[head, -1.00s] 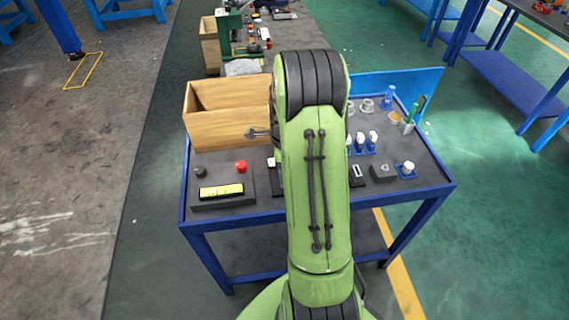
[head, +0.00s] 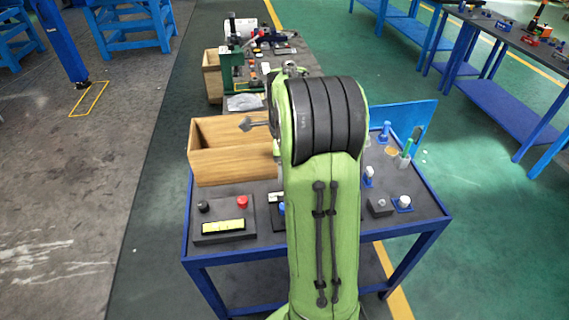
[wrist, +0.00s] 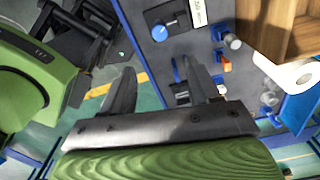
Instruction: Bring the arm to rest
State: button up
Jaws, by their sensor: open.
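My green arm rises in the middle of the head view, its dark ribbed joint at the top. It stands in front of a blue-framed table (head: 215,258) and hides the table's middle. In the wrist view my gripper (wrist: 163,88) has its two grey fingers well apart, with nothing between them. The gripper is above the table's edge region, with floor and table parts showing beyond the fingers. In the head view the arm hides most of the gripper.
A wooden box (head: 235,165) stands at the table's back left. A button panel (head: 222,226) lies at its front left. A blue upright panel (head: 395,115) edges the back right.

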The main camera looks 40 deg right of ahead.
jog(key=s+a+r+n+t, duration=0.1)
jog(key=s+a+r+n, duration=0.25)
jog(key=a+n, duration=0.25)
jog(key=s+a+r+n+t+h+p, duration=0.1)
jog(key=s+a+r+n, duration=0.1)
jog(key=a+r+n, duration=0.3)
jog(key=s+a+r+n+t, duration=0.2)
jog(key=s+a+r+n, duration=0.1)
jog(key=a+n, duration=0.35)
jog(key=s+a+f+n+t+y, duration=0.1)
jog(key=s+a+n, duration=0.4)
jog(key=s+n, duration=0.2)
jog(key=shift+n+t, duration=0.3)
jog(key=shift+n, duration=0.75)
jog(key=shift+a+f, duration=0.1)
